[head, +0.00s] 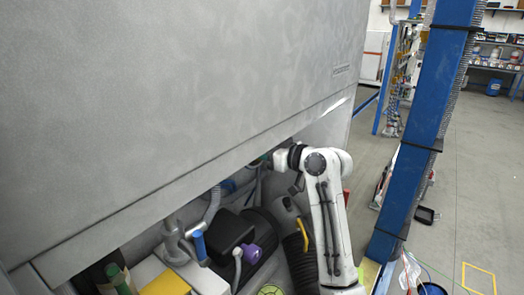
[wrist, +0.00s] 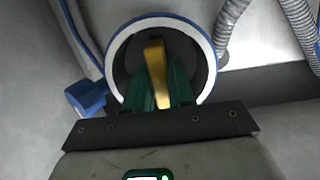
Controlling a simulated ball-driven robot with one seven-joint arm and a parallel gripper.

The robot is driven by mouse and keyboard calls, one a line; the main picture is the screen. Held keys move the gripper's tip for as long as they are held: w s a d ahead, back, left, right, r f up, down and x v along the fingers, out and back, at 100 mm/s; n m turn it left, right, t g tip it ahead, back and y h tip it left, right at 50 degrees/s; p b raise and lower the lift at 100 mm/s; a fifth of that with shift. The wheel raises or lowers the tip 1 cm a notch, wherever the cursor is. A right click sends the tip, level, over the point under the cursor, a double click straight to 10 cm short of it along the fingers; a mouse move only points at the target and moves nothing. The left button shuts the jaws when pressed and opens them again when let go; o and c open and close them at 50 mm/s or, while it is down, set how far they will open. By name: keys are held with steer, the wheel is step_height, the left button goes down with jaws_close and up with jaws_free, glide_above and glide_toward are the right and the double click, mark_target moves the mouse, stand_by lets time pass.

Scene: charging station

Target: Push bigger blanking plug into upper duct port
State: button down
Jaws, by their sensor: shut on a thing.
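In the wrist view my gripper (wrist: 157,85) has dark green fingers shut on the yellow grip of a plug (wrist: 155,70), which I take to be the bigger blanking plug. A round port (wrist: 117,47) with a white rim and blue outer edge surrounds the fingertips and grip in this picture. Dark grey shows inside the rim; I cannot tell whether it is the plug's body or the port's inside, nor how deep the plug sits. In the head view my gripper (head: 262,160) is mostly hidden under the large grey panel's edge, and the plug is not visible.
A blue fitting (wrist: 86,97) sits left of the port, and a grey corrugated hose (wrist: 231,22) runs at its upper right. In the head view the grey panel (head: 180,90) overhangs a crowded bay with a black box (head: 228,232). A blue post (head: 425,110) stands right.

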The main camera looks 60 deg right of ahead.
steer(key=c, duration=0.9)
jaws_free()
steer(key=s, duration=0.3)
steer(key=s+b, duration=0.1)
steer(key=s, duration=0.3)
steer(key=s+r, duration=0.1)
steer(key=s, duration=0.2)
steer(key=shift+s+a+r, duration=0.1)
steer(key=shift+s+a, duration=0.2)
steer(key=shift+a, duration=0.05)
